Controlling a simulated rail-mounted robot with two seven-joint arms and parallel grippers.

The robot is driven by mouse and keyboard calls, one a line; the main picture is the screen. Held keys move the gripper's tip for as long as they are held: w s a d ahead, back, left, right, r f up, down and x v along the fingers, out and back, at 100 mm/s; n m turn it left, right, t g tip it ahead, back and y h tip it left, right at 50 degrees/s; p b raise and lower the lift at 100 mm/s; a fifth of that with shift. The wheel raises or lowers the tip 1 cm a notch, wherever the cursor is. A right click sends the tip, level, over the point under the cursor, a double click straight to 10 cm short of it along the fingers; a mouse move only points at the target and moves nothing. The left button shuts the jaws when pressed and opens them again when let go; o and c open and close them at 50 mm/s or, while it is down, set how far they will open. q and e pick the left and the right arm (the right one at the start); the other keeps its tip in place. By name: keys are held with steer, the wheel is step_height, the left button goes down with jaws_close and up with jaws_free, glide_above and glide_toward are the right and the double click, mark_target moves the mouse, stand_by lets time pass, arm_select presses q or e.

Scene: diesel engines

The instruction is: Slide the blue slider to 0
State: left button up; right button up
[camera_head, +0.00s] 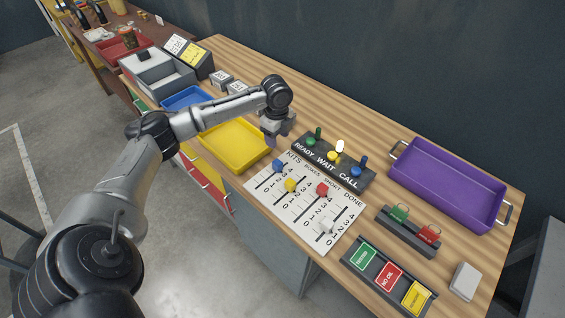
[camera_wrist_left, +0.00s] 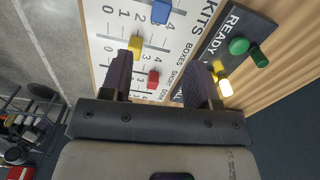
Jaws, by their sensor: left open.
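The blue slider (camera_head: 278,166) sits in the KITS column of the white slider board (camera_head: 322,238), towards the high-number end near the KITS label. It also shows at the top of the left wrist view (camera_wrist_left: 161,11), beyond the 2 mark; its exact mark is hard to read. My left gripper (camera_head: 270,138) is above the table, between the yellow tray and the READY/WAIT/CALL panel, a little behind the blue slider. In the left wrist view its two fingers (camera_wrist_left: 157,78) are apart, with nothing held between them. My right gripper is not in view.
Yellow (camera_head: 291,185), red (camera_head: 322,189) and white (camera_head: 326,226) sliders share the board. The READY/WAIT/CALL panel (camera_head: 333,163) with upright knobs stands behind it. A yellow tray (camera_head: 234,146) is to the left, a purple tray (camera_head: 447,185) to the right.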

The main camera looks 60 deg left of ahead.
mark_target(277, 162)
arm_select(q)
steer(key=shift+m, duration=0.6)
step_height(277, 162, down, 13)
steer(key=shift+a+r+b, duration=0.1)
steer(key=shift+r+b, duration=0.05)
steer(key=shift+b, duration=0.7)
steer(key=shift+f, duration=0.5)
steer(key=shift+c, duration=0.4)
steer(key=c, duration=0.9)
jaws_close()
